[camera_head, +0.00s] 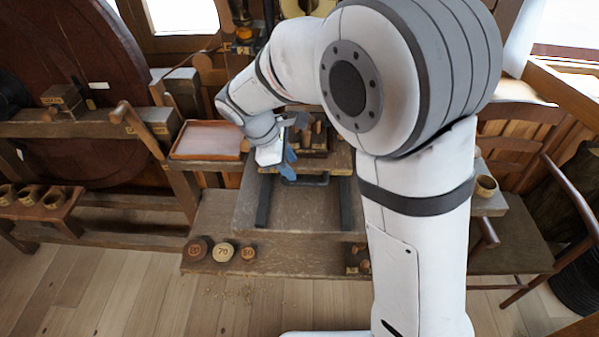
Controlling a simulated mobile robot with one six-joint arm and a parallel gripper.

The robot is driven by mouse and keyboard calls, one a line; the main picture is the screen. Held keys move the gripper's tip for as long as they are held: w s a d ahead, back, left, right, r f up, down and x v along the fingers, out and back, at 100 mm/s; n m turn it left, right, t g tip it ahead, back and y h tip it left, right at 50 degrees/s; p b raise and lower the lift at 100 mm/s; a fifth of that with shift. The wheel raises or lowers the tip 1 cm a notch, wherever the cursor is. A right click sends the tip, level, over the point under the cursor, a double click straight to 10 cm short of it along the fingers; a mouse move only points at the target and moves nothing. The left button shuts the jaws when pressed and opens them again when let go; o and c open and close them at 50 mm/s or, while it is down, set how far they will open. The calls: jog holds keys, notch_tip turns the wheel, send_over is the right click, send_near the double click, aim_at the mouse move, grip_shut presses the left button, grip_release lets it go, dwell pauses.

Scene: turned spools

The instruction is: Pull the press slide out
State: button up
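The press slide (318,159) is a wooden carriage with a dark bar handle (308,181) along its front. It sits at the back of a grey-brown bed between two dark rails, the left rail (263,202) and the right rail (346,204). Wooden pieces stand on top of the slide. My gripper (287,171), with blue fingers, points down at the left end of the handle. The fingers overlap the handle in this view; I cannot tell whether they touch or grip it. My arm covers part of the right side.
The bed (303,213) in front of the slide is bare. Round wooden pieces with numbers (223,252) lie along the bench's front edge. A tray (207,140) is at the left, beside a large dark wheel (75,80). A wooden chair (515,235) stands at the right.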

aim_at(300, 183)
jog(key=x, duration=0.7)
jog(key=shift+d, duration=0.1)
jog(key=shift+c, duration=0.5)
grip_shut()
